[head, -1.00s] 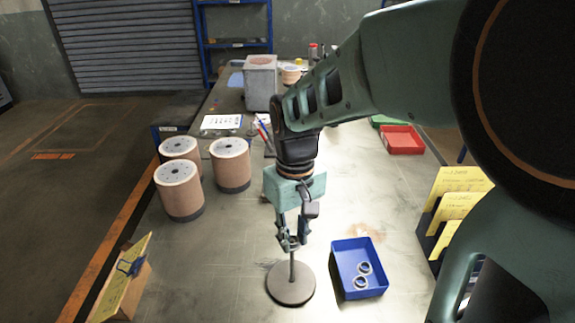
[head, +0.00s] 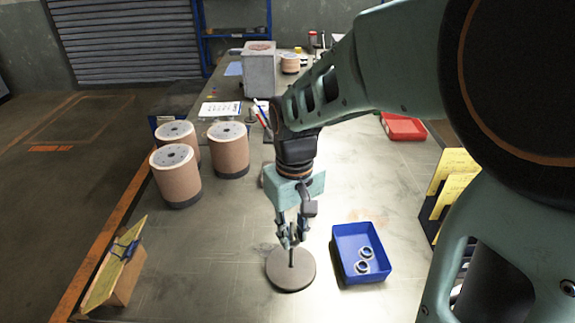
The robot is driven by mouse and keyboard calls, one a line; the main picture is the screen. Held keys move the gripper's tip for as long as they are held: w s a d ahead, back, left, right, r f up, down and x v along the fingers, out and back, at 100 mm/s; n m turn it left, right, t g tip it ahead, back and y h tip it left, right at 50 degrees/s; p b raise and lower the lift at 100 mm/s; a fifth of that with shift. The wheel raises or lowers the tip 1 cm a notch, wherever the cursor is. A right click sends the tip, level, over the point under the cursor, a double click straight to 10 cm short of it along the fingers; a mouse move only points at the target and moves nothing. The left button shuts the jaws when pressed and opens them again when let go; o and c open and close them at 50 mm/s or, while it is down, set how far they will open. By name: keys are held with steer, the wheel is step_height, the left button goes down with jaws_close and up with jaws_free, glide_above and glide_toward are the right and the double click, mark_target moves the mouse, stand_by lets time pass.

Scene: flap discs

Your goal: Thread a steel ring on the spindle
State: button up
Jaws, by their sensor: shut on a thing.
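The spindle (head: 291,258) is a thin upright rod on a round grey base (head: 291,277), standing on the table in front of my arm. My gripper (head: 289,240) points down right over the spindle, with its fingertips at the rod's top. It is shut on a steel ring, which is small and mostly hidden between the fingers. I cannot tell whether the rod passes through the ring. A blue bin (head: 340,262) to the right of the base holds two steel rings (head: 366,252) lying on its floor.
Three tan cylinders (head: 228,152) with grey tops stand at the left. A yellow-faced stand (head: 115,270) is at the front left. A red tray (head: 403,127) and a grey box (head: 259,70) are farther back. Yellow cards (head: 452,175) stand at the right. The table left of the base is clear.

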steer(key=shift+f+b, duration=2.7)
steer(key=shift+f, duration=1.25)
steer(key=o, duration=0.8)
steer(key=shift+r, duration=0.1)
steer(key=shift+o, duration=0.2)
step_height(320, 180, up, 8)
steer(key=shift+f, duration=0.25)
step_height(320, 180, up, 8)
steer(key=p, duration=0.7)
steer(key=shift+r, duration=0.2)
